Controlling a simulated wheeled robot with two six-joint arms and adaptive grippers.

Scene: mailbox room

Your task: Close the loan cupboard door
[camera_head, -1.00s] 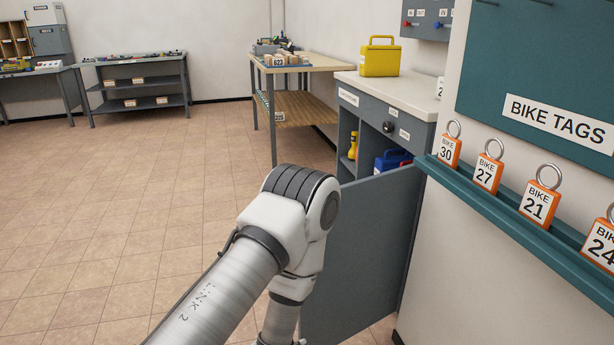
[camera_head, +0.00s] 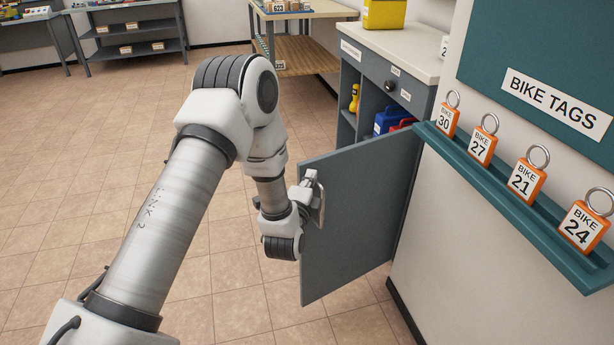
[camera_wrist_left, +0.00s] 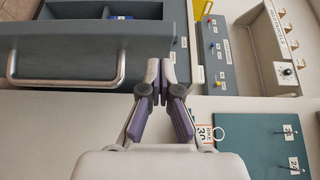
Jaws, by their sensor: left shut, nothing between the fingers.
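The loan cupboard (camera_head: 420,78) has a pale top, a small drawer with a black knob, and open compartments below. Its grey door (camera_head: 360,215) stands open, swung out toward me. A metal bar handle (camera_head: 318,205) is near the door's free edge, and it also shows in the left wrist view (camera_wrist_left: 68,84). My left arm reaches down to that edge, with its gripper partly hidden in the head view. In the left wrist view my left gripper (camera_wrist_left: 166,68) is shut and empty, its tips just beside the handle's end. Contact with the door cannot be told.
A teal ledge (camera_head: 500,195) with several orange bike tags runs along the wall at right. Inside the cupboard are a blue case (camera_head: 388,120) and a yellow item (camera_head: 354,97). A yellow box (camera_head: 384,12) stands on top. The tiled floor at left is clear.

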